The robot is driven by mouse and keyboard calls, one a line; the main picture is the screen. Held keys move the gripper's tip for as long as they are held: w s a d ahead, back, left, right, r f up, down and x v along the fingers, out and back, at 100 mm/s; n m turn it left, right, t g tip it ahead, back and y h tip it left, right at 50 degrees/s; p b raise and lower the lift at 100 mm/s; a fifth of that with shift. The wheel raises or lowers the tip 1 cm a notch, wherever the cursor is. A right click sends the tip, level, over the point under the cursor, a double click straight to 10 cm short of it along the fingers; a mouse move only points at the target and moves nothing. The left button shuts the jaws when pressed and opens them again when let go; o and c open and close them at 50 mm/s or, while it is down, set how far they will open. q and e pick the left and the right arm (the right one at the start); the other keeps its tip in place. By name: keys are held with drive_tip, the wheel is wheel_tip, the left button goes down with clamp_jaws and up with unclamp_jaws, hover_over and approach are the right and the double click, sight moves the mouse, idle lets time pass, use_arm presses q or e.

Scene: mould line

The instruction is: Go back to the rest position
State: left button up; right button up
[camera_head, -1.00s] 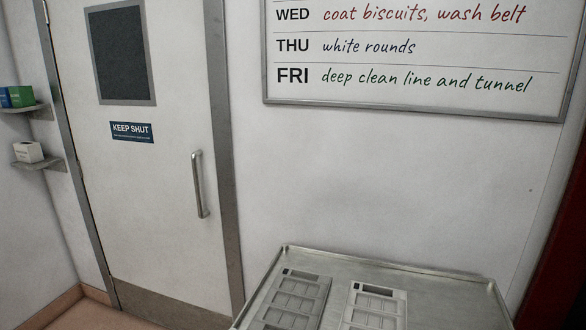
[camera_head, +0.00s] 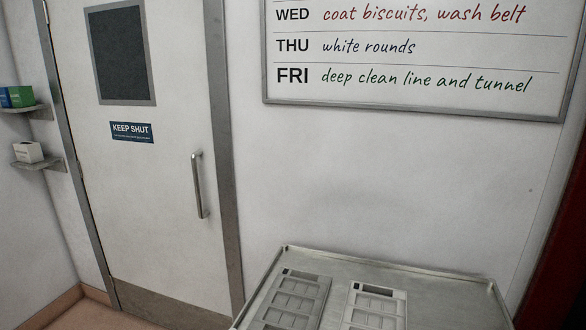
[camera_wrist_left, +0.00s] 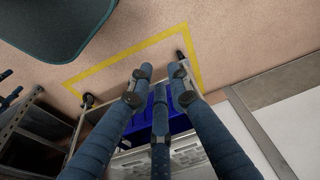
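My left gripper (camera_wrist_left: 160,84) shows in the left wrist view. Its dark blue fingers stand apart, with nothing held between them. Below the fingers, a blue object (camera_wrist_left: 178,124) and pale slotted moulds (camera_wrist_left: 190,152) show partly, blocked by the fingers. Neither gripper shows in the head view, and my right gripper is in no view.
In the head view, a metal trolley top (camera_head: 440,290) holds two grey moulds (camera_head: 296,298) (camera_head: 375,308) side by side. A closed door (camera_head: 165,200) stands at left, near small wall shelves (camera_head: 40,163). A yellow floor line (camera_wrist_left: 125,58) and dark rack (camera_wrist_left: 40,125) show in the wrist view.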

use_arm(q)
drive_tip(key=s+a+f+g, duration=0.1)
drive_tip(key=s+a+f, duration=0.2)
drive_tip(key=s+f, duration=1.5)
wheel_tip(320, 180, down, 4)
drive_tip(key=shift+s+f, duration=0.25)
drive_tip(key=shift+s, duration=0.05)
